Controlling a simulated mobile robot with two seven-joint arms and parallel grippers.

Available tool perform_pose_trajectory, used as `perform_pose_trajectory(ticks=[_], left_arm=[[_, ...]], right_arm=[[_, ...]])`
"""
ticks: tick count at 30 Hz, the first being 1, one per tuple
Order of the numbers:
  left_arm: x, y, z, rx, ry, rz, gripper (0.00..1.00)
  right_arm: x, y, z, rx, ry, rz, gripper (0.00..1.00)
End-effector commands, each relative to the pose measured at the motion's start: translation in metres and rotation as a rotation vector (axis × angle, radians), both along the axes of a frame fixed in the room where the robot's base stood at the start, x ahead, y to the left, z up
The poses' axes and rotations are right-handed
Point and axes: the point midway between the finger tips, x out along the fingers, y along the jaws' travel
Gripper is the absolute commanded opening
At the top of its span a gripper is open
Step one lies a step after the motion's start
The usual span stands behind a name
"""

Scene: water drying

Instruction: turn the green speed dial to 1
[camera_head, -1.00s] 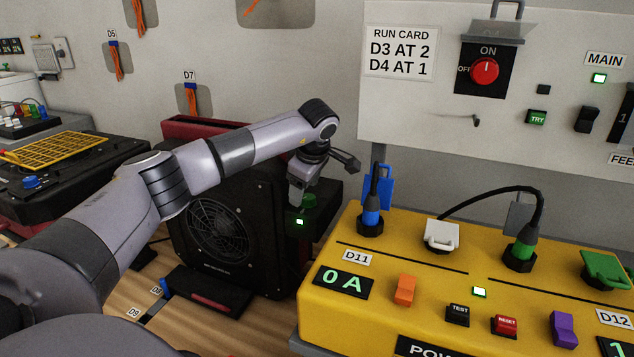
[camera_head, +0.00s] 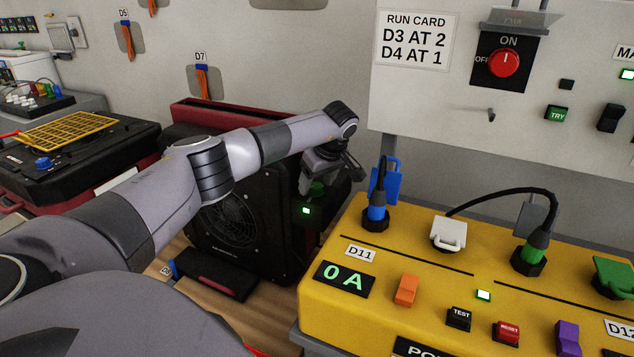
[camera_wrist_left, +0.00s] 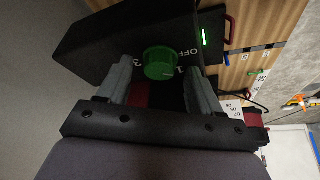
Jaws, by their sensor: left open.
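The green speed dial (camera_wrist_left: 160,62) is round and sits on a black box face with OFF, 1 and 3 printed around it in the left wrist view. My left gripper (camera_wrist_left: 158,68) is open, with one finger on each side of the dial; I cannot tell whether they touch it. The dial's pointer setting is not clear. In the head view, the dial (camera_head: 314,191) is partly hidden behind my left gripper (camera_head: 318,172), on the side of the black fan unit (camera_head: 262,232) beside a lit green lamp (camera_head: 306,211). My right gripper is not in view.
A yellow power box (camera_head: 330,302) with plugs and switches stands close to the right of the fan. A white panel (camera_head: 424,110) with a run card and red switch rises behind it. A black machine with a yellow grid (camera_head: 66,131) is at left.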

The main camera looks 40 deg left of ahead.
Motion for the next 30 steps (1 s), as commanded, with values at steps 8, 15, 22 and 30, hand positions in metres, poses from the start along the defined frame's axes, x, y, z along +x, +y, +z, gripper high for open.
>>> perform_pose_trajectory(ticks=[8, 15, 22, 30], left_arm=[[0.001, 0.002, -0.006, 0.0, -0.001, 0.0, 0.65], [0.0, 0.002, -0.005, 0.001, -0.001, 0.0, 0.1], [0.0, 0.002, -0.004, 0.001, -0.001, -0.012, 0.09], [-0.001, 0.003, -0.002, 0.001, 0.0, -0.126, 0.09]], right_arm=[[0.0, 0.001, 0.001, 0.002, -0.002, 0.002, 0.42], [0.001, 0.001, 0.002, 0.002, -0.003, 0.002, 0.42], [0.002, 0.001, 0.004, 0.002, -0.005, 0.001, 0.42], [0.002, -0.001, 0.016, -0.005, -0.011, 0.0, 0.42]])
